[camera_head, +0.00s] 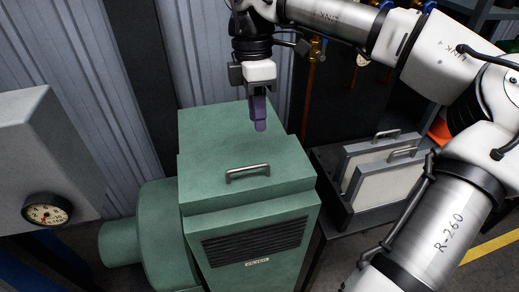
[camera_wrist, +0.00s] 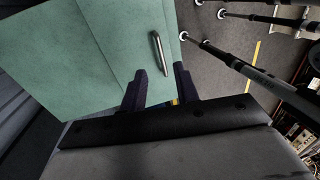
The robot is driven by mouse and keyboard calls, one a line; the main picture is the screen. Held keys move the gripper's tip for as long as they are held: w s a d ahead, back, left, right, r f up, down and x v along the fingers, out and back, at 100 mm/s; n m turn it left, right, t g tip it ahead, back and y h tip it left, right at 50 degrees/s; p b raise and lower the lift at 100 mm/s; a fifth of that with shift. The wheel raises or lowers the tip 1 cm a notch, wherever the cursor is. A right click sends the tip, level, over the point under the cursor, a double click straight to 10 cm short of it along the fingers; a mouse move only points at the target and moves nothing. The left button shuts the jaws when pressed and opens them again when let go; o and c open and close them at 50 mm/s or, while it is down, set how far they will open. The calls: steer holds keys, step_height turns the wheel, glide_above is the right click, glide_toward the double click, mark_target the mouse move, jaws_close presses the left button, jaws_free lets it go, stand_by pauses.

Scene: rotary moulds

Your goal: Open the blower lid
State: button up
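The green blower (camera_head: 260,235) stands in the middle of the head view, with a round housing at its left and a dark grille on its front. Its lid (camera_head: 215,150) lies down flat on top. A metal bar handle (camera_head: 248,171) is fixed near the lid's front edge. In the wrist view the lid (camera_wrist: 95,55) fills the upper left and the handle (camera_wrist: 160,54) shows just beyond my fingers. My gripper (camera_head: 259,122) hangs over the lid behind the handle, pointing down. In the wrist view my gripper (camera_wrist: 159,84) has its two dark fingers apart, with nothing between them.
To the right, a dark rack (camera_head: 340,215) holds pale panels (camera_head: 385,170) with metal handles. A grey box with a round gauge (camera_head: 47,210) stands at the left. A corrugated wall (camera_head: 60,70) and pipes (camera_head: 312,85) are behind the blower.

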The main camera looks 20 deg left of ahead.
steer(key=p, duration=0.2)
glide_above(259, 175)
step_height(259, 175, down, 10)
jaws_close()
